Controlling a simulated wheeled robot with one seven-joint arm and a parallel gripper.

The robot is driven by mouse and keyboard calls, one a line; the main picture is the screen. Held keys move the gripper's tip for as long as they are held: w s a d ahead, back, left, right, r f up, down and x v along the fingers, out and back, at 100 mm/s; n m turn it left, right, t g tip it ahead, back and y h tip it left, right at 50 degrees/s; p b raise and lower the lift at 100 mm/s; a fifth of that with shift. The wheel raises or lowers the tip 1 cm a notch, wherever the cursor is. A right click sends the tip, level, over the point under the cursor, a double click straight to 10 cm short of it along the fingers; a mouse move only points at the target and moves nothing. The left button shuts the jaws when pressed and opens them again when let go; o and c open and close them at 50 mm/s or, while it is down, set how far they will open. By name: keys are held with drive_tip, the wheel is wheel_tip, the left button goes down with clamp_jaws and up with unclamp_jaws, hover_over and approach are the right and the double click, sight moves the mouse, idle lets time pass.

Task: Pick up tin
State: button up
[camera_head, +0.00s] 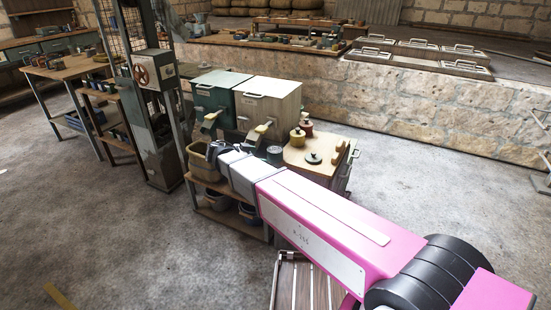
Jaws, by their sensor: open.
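A dark green round container (275,155) that looks like the tin stands on the left part of the wooden worktop (318,172), just beyond my pink arm. A red pot (306,127) and a yellow pot (297,138) stand behind it to the right. My gripper (216,150) is the dark end of my arm, left of the green container and apart from it, near a woven basket. It is open. Its fingertips are small and hard to make out, and I see nothing held in it.
A green cabinet (219,94) and a cream cabinet (268,103) stand behind the worktop. A brown basket (203,161) and a green-and-yellow tool (256,133) are close to my gripper. A metal post (152,125) rises at left. Open floor lies at lower left.

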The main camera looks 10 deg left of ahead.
sight(271, 158)
drive_tip(key=shift+x, duration=3.9)
drive_tip(key=shift+s, duration=0.15)
drive_tip(key=c, duration=1.2)
